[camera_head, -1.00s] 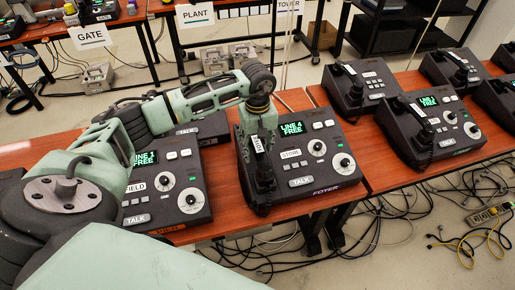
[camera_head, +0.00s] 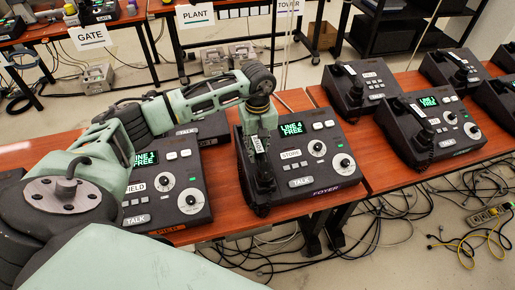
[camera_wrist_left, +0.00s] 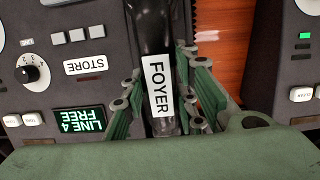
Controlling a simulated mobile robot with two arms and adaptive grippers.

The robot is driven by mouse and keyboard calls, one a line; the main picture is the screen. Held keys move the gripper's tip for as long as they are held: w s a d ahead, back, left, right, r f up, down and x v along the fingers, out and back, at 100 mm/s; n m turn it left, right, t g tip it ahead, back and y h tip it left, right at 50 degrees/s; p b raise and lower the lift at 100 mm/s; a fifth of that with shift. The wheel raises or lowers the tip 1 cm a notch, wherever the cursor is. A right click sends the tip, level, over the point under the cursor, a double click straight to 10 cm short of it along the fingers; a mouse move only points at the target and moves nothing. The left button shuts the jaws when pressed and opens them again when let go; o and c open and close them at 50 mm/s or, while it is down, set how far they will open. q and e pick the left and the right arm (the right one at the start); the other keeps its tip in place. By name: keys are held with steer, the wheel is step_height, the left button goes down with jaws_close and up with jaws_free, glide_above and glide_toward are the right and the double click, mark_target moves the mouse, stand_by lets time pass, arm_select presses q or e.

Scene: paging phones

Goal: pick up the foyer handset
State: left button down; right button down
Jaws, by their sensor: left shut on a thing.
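The foyer phone (camera_head: 318,185) is a dark desk unit with a green "LINE 4 FREE" screen (camera_head: 291,130) and a FOYER label on its front edge. Its black handset (camera_head: 264,174) lies along the unit's left side. In the left wrist view the handset (camera_wrist_left: 150,32) carries a white FOYER label (camera_wrist_left: 159,86) and runs between my green fingers. My left gripper (camera_wrist_left: 165,105) is shut on the handset, with a finger on each side of it. In the head view my left gripper (camera_head: 259,117) reaches down onto the handset's upper part. My right gripper is not in view.
The field phone (camera_head: 165,190) stands just left, partly behind my left arm. More phones (camera_head: 433,125) stand on the table to the right. Cables (camera_head: 390,235) lie on the floor below. Bare wooden tabletop (camera_head: 222,165) shows between the two near phones.

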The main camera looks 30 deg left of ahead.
mark_target(260, 145)
arm_select(q)
steer(key=shift+r, duration=0.1)
steer(key=shift+r, duration=0.25)
steer(key=r+b, duration=0.2)
steer(key=r, duration=0.1)
steer(key=shift+d+r, duration=0.25)
steer(key=shift+d, duration=0.1)
steer(key=d+r+b, duration=0.3)
steer(key=d+r, duration=0.3)
steer(key=d, duration=0.5)
steer(key=shift+r, duration=0.4)
steer(key=shift+w, duration=0.1)
